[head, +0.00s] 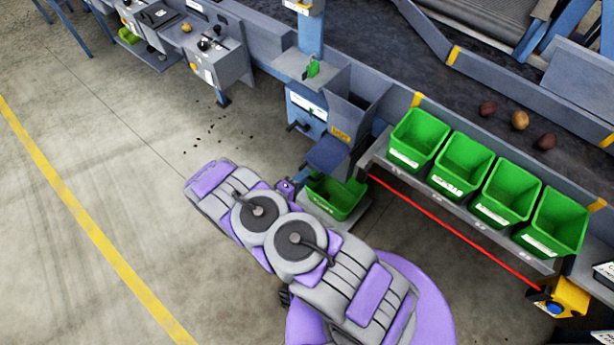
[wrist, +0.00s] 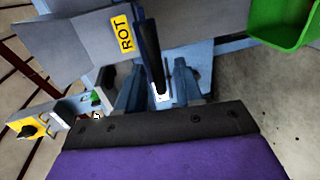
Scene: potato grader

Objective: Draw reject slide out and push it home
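A grey-blue reject box (head: 350,118) with a yellow label stands at the middle of the head view. A blue flap or chute (head: 327,155) juts from its front. In the wrist view, a black bar handle (wrist: 150,55) rises beside a yellow "ROT" label (wrist: 122,34) on a grey sheet (wrist: 70,45). My gripper (wrist: 158,88) has its two blue-grey fingers spread, with the handle's lower end appearing between them. A gap shows around the handle; contact cannot be made out. My arm covers most of the gripper in the head view, and the slide itself is not clearly visible.
A green crate (head: 334,198) sits low beneath the flap, close to my arm. Several green bins line a shelf (head: 470,225) at right, with a red line along its front. A yellow switch box (head: 566,297) is at far right. Open floor (head: 90,150) lies left.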

